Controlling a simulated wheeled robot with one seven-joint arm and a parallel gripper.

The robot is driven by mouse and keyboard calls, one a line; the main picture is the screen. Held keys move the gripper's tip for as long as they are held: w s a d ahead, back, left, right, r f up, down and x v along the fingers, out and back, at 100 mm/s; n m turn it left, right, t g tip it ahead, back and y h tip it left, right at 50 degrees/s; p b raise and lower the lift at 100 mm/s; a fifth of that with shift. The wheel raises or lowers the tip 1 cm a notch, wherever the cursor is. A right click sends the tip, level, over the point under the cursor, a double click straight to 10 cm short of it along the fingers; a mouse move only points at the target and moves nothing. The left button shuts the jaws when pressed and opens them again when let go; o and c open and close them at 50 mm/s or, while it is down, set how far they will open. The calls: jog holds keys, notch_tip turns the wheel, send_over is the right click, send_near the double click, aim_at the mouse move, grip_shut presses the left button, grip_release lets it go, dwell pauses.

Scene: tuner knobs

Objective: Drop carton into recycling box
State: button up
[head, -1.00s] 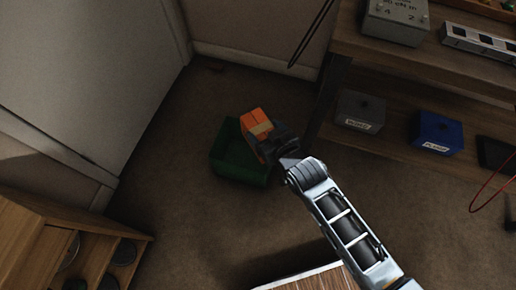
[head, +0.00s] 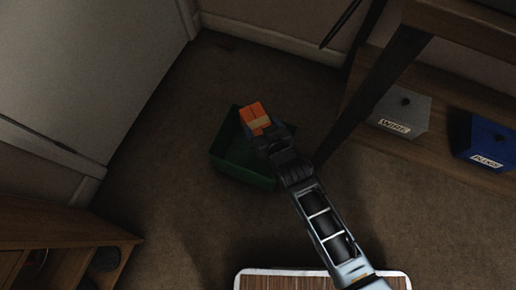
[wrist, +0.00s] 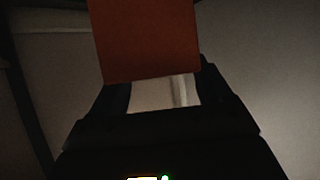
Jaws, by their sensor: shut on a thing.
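The carton (head: 253,113) is orange with a tan band. My gripper (head: 265,132) is shut on it and holds it over the back right part of the green recycling box (head: 240,179). In the head view the carton overlaps the box's back rim, and its height above the box is hard to tell. In the wrist view the carton (wrist: 145,40) is a dark orange block at the top, between the fingers (wrist: 160,92). The recycling box is open at the top and stands on the floor; part of its inside is hidden by my gripper and the carton.
A dark table leg (head: 375,95) rises near my arm. A wooden cabinet (head: 60,240) is at the lower left. Carpet around the box is clear.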

jog(key=shift+f+b, duration=2.2)
jog(key=shift+f, duration=0.5)
jog(key=o, duration=1.3)
jog(key=p+v, duration=0.3)
jog(key=v, duration=0.5)
jog(key=shift+p, duration=0.3)
